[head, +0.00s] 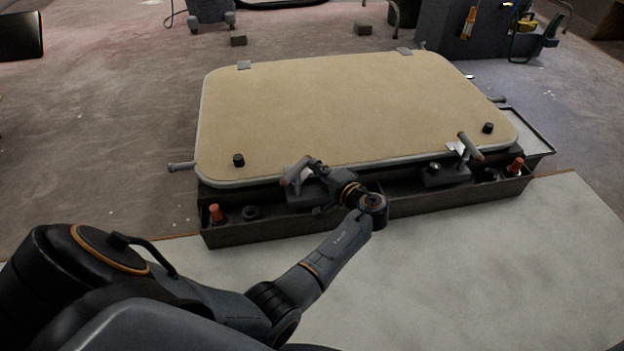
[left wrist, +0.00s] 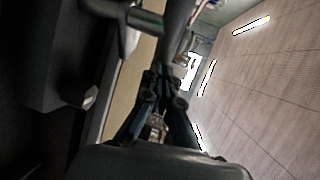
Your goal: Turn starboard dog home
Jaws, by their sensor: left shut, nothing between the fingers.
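A tan hatch panel (head: 330,105) with a pale rim lies on a dark frame. I cannot tell from the picture which is starboard. My left gripper (head: 319,167) is shut and empty, close beside the left dog's handle; whether it touches is unclear. In the left wrist view the closed fingers (left wrist: 164,76) point up toward a grey handle (left wrist: 128,38). My right gripper is out of view.
A dark trough (head: 410,203) runs along the near side, with an orange-topped fitting (head: 216,213) at left and another (head: 516,166) at right. Black knobs (head: 238,160) stand on the panel's near corners.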

